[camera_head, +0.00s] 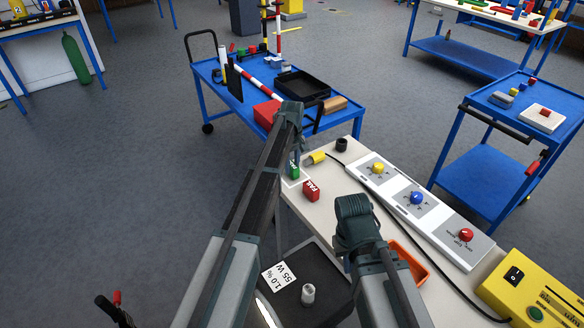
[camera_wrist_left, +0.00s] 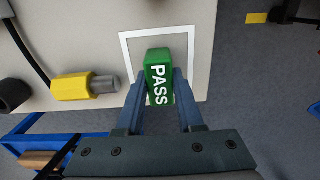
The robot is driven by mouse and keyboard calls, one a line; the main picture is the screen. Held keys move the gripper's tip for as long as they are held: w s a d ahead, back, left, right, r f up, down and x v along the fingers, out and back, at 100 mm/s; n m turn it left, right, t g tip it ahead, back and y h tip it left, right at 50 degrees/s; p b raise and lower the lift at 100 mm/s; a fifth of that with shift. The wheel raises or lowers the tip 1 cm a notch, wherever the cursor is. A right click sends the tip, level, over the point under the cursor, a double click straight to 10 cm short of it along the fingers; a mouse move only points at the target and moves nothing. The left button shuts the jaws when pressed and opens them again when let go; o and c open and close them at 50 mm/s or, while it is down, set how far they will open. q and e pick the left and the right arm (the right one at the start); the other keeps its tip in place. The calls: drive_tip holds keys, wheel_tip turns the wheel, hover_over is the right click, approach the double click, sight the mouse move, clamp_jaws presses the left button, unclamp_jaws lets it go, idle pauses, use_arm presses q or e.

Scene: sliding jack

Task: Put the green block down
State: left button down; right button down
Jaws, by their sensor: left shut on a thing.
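The green block (camera_wrist_left: 158,78), marked PASS, is between the two fingers of my left gripper (camera_wrist_left: 160,90) in the left wrist view. The gripper is shut on it. Behind the block is a white square outline (camera_wrist_left: 128,40) on the light table (camera_wrist_left: 60,25); I cannot tell whether the block touches the table.
A yellow plug-like part (camera_head: 317,158) lies near the outline, with a black cylinder (camera_head: 341,144) beyond it. A panel (camera_head: 417,205) with coloured knobs runs along the table's right side. A blue cart (camera_head: 240,100) stands behind, close to the table's far edge.

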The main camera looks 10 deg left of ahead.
sight(292, 165)
use_arm(q)
drive_tip(key=shift+f, duration=0.15)
use_arm(e)
drive_tip(key=shift+f, duration=0.1)
use_arm(q)
drive_tip(key=c, duration=0.5)
unclamp_jaws()
drive_tip(key=shift+c, duration=0.2)
wheel_tip(292, 165, up, 12)
drive_tip(key=p, duration=1.2)
drive_tip(key=s+d+m, duration=0.3)
drive_tip(key=s+m, duration=0.1)
drive_tip(key=s, duration=0.7)
drive_tip(key=s+d+m, duration=0.3)
drive_tip(key=s+m, duration=0.1)
drive_tip(key=s, duration=0.8)
drive_tip(key=s+d+m+y, duration=0.1)
drive_tip(key=s+d+m, duration=0.3)
drive_tip(key=s, duration=0.8)
drive_tip(key=shift+s+r+m, duration=0.2)
drive_tip(key=shift+m, duration=0.2)
use_arm(e)
wheel_tip(292, 165, up, 12)
